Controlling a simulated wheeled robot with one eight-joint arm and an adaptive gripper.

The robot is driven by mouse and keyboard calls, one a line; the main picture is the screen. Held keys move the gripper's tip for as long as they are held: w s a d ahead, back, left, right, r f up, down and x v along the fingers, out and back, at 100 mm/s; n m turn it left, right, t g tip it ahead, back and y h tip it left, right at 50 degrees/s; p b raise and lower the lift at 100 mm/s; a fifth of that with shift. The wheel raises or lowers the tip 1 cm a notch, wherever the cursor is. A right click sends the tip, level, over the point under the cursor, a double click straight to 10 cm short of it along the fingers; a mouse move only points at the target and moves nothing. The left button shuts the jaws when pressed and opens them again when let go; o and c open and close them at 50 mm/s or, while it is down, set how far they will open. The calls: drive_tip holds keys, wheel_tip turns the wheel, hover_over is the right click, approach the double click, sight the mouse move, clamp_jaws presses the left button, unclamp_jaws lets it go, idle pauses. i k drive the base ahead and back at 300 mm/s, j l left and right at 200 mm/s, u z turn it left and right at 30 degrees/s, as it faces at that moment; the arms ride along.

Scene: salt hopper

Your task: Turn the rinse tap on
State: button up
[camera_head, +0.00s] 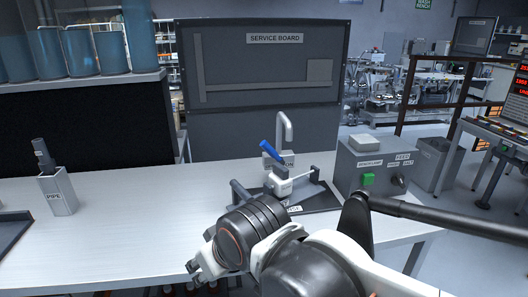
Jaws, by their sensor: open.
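The rinse tap (286,131) is a grey curved spout standing at the back of the bench. A blue lever (270,153) slants just in front of it, rising to the left. A small label behind the lever is partly covered; its visible letters seem to end in "ON". I cannot tell which setting the lever is at.
A grey feed box (377,167) with a green button and a knob stands right of the tap. A pipe holder (59,192) stands at left, near a dark tray (12,232). The service board (262,62) rises behind. The left-middle bench (140,215) is clear.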

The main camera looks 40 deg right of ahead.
sight(264, 144)
drive_tip(key=i+j+z, duration=0.25)
drive_tip(key=i, duration=0.25)
drive_tip(key=i+j+z, duration=0.2)
drive_tip(key=i, duration=0.3)
